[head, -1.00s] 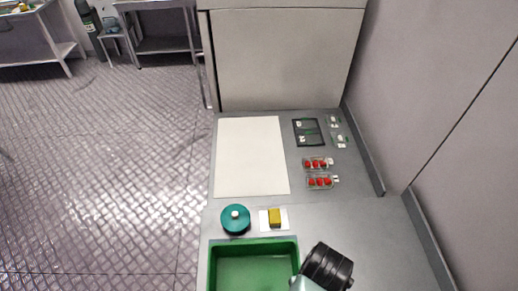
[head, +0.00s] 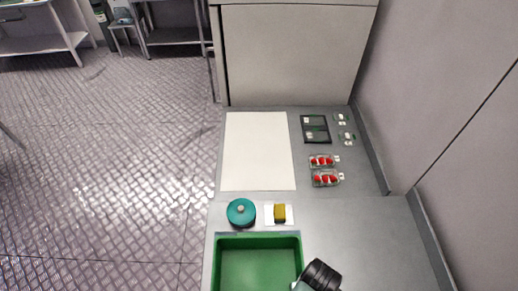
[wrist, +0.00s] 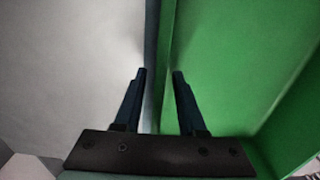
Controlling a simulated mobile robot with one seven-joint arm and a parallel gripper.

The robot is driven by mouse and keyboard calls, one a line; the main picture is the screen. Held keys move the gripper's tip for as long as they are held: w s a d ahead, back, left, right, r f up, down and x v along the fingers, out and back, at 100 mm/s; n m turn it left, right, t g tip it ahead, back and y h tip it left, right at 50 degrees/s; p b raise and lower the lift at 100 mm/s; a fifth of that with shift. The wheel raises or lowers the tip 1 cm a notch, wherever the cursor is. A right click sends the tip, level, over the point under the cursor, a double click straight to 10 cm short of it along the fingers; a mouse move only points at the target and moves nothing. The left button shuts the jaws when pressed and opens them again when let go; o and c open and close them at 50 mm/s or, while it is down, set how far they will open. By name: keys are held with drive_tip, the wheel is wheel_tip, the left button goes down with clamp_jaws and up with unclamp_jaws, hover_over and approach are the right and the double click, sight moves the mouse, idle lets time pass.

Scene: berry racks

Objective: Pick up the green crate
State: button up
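The green crate (head: 257,240) is an open, empty-looking box on the grey counter at the bottom of the head view, its near part cut off by the frame. In the wrist view its wall (wrist: 166,45) runs up between the two fingers of my gripper (wrist: 159,71). The fingers are apart, one on the pale grey side outside the wall and one over the green inside. I cannot tell whether either finger touches the wall. In the head view my dark wrist shows at the crate's right side; the fingertips are hidden there.
Just beyond the crate are a teal round lid-like object (head: 241,213) and a yellow block (head: 280,213) on a white square. Farther back lie a white sheet (head: 258,150), a dark tray (head: 316,129) and clear punnets of red berries (head: 326,178). A wall borders the right.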

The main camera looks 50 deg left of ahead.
drive_tip(key=shift+c, duration=0.2)
clamp_jaws()
idle(1.1)
